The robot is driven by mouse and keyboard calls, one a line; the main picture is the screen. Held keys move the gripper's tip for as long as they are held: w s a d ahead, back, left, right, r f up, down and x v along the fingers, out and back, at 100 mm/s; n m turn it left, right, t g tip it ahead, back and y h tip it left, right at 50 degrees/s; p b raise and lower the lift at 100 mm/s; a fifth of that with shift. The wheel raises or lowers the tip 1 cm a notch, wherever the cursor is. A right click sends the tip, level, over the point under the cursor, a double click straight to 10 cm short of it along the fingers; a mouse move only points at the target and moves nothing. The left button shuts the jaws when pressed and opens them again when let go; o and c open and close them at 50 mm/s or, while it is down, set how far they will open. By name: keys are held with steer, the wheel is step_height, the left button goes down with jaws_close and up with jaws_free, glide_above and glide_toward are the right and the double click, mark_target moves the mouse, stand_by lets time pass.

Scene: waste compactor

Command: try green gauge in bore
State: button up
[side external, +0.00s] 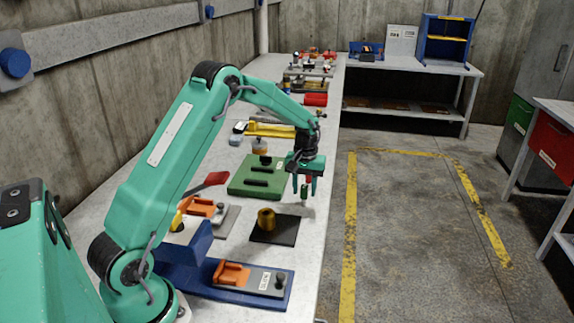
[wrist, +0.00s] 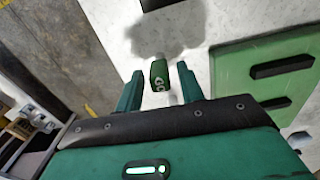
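A small green gauge (side external: 305,191) with a red part above it and a pale pin below is near the bench's right edge, right of the green board. In the wrist view the gauge (wrist: 159,76) shows "GO" on its green block. My gripper (side external: 305,184) points down around it. In the wrist view the two fingers (wrist: 160,88) stand either side of the gauge with a visible gap on each side. A brass cylinder (side external: 266,217) stands on a black plate (side external: 287,233), nearer the camera and left of the gauge. Its bore cannot be made out.
A green board (side external: 240,181) with black handles lies left of my gripper. A blue base (side external: 210,282) with an orange clamp is nearer the camera. Several tools and blocks crowd the bench's far part. The bench's right edge is close to the gauge.

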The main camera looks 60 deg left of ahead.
mark_target(304, 186)
steer(key=c, duration=0.8)
steer(key=shift+r, duration=0.1)
steer(key=shift+r, duration=2.4)
steer(key=shift+s+r, duration=0.1)
